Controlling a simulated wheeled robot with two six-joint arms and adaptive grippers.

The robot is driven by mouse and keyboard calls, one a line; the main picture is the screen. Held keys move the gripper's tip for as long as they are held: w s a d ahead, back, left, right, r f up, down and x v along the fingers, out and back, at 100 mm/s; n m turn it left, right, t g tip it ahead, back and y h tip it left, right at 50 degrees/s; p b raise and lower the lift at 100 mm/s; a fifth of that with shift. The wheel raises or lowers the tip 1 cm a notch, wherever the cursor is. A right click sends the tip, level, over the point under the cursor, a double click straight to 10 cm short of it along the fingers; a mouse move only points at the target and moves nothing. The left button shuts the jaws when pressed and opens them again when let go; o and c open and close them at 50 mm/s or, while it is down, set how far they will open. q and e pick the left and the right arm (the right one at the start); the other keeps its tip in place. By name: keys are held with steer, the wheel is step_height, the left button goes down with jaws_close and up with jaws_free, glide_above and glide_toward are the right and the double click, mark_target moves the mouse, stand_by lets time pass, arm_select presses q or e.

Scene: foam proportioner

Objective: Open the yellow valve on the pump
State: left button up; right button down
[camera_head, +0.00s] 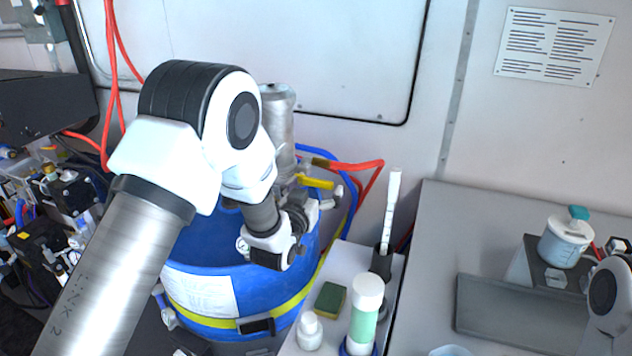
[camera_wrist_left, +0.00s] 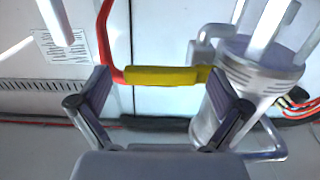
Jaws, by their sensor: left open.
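My left gripper (camera_head: 308,205) is just in front of and below the handle. It also shows in the left wrist view (camera_wrist_left: 161,82), its two fingers spread wide with nothing gripped. I cannot tell whether a finger touches the handle. My left arm hides part of the pump and drum. My right gripper is out of view.
The blue drum (camera_head: 200,262) carries a yellow strap. A grey-white stand beside it holds a sponge (camera_head: 330,300), a green-and-white bottle (camera_head: 365,312) and a small white bottle (camera_head: 310,331). Red hoses (camera_head: 370,165) run behind. A grey counter (camera_head: 455,235) lies right.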

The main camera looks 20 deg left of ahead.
arm_select(q)
steer(key=shift+s+a+r, duration=0.1)
steer(key=shift+s+r, duration=0.05)
steer(key=shift+s, duration=0.1)
steer(key=shift+s+r, duration=0.15)
steer(key=shift+s, duration=0.05)
steer(key=c, duration=0.5)
steer(key=shift+s+r, duration=0.15)
steer(key=shift+s, duration=0.05)
steer(key=c, duration=1.1)
steer(key=shift+s+r, duration=0.1)
steer(key=shift+s, duration=0.05)
jaws_close()
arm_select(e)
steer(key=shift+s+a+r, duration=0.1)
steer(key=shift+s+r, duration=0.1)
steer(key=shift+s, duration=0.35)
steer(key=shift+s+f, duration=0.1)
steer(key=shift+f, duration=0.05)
